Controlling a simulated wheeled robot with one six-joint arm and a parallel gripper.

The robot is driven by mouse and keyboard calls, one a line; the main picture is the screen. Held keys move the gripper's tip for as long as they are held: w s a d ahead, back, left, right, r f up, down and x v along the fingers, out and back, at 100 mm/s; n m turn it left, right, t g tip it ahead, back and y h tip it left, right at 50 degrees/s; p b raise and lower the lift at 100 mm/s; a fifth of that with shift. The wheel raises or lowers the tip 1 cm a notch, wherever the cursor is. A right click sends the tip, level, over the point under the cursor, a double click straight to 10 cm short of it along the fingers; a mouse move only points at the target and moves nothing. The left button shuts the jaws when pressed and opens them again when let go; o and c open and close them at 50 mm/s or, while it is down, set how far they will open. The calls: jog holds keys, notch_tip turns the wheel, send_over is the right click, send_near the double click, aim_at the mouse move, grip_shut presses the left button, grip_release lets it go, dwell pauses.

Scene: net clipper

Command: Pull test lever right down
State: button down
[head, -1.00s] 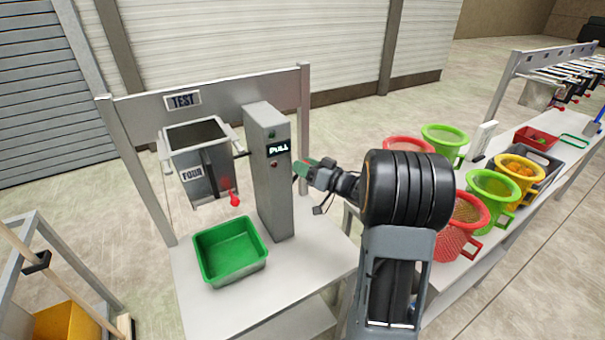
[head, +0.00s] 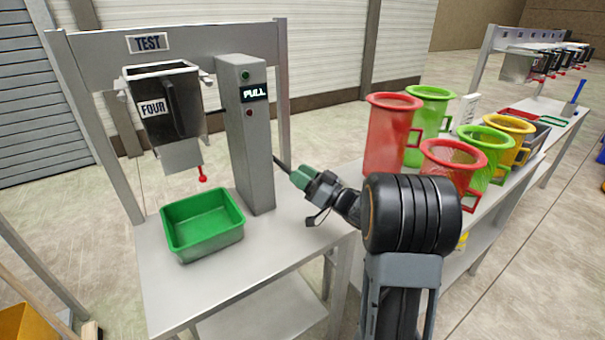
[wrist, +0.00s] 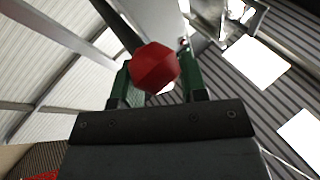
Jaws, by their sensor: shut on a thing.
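The grey test post (head: 247,140) stands on a white table, with a PULL sign (head: 255,93) on its front. The dark lever rod (head: 281,164) comes out of the post's right side and slopes down to the right. My gripper (head: 299,177) is at the rod's outer end, well below the sign. In the wrist view, a red knob (wrist: 155,67) sits between the green fingers of my gripper, which is shut on it. The knob is hidden by the fingers in the head view.
A dark hopper marked FOUR (head: 153,108) hangs left of the post under a TEST sign (head: 148,43). A green tray (head: 203,226) lies below it. Red mesh baskets (head: 393,140) and green ones stand on the right-hand table, close behind my arm.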

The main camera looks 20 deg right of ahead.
jog(key=shift+s+a+f+b, duration=0.15)
jog(key=shift+f+b, duration=0.3)
jog(key=shift+f, duration=0.45)
jog(key=shift+a+f+b, duration=0.1)
jog(key=shift+f+b, duration=0.3)
jog(key=shift+f, duration=0.45)
jog(key=c, duration=1.1)
grip_release()
jog(key=shift+o, duration=0.9)
jog(key=shift+s, duration=0.15)
jog(key=shift+o, duration=1.2)
jog(key=shift+w, duration=0.3)
jog(key=shift+s+r, duration=0.15)
jog(key=shift+r, duration=0.05)
jog(key=shift+s+d+f, duration=0.1)
jog(key=shift+s+d, duration=0.15)
jog(key=shift+d, duration=0.15)
jog(key=v, duration=1.3)
jog(key=shift+b, duration=0.3)
jog(key=shift+a, duration=0.1)
